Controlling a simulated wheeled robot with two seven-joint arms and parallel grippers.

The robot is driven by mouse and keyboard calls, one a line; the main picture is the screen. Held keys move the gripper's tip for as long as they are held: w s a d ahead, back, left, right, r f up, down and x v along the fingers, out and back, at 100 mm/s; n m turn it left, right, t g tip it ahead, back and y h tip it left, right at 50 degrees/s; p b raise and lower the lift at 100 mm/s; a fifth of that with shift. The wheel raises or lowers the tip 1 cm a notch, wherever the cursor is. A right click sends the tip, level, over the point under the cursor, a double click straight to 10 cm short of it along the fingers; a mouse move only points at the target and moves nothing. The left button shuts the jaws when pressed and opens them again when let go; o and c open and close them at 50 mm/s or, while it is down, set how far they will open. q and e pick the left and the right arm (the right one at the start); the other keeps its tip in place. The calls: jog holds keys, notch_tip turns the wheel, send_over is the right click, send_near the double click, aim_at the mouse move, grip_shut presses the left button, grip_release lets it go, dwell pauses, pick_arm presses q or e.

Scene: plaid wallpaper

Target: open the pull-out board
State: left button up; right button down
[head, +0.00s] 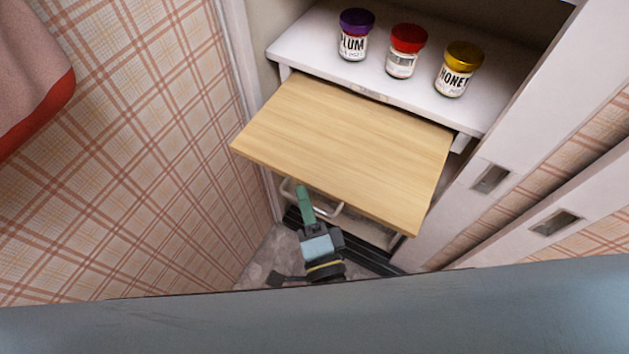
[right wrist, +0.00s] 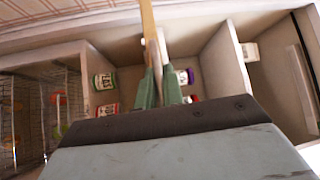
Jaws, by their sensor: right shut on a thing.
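The pull-out board (head: 345,145) is a light wooden panel. It sticks well out from under a white shelf, roughly level. My right gripper (head: 301,190) reaches up to the board's front edge, left of its middle, with green fingers. The exact contact is partly hidden. My left gripper is not in view.
Jars with purple (head: 355,36), red (head: 404,50) and yellow (head: 459,68) lids stand on the white shelf (head: 312,43) above the board. A metal handle (head: 328,209) shows beneath the board. Sliding doors (head: 505,160) flank the right side; a plaid wall (head: 140,150) closes the left.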

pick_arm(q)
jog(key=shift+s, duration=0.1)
pick_arm(e)
jog(key=shift+s+a, duration=0.2)
jog(key=c, duration=1.5)
grip_release()
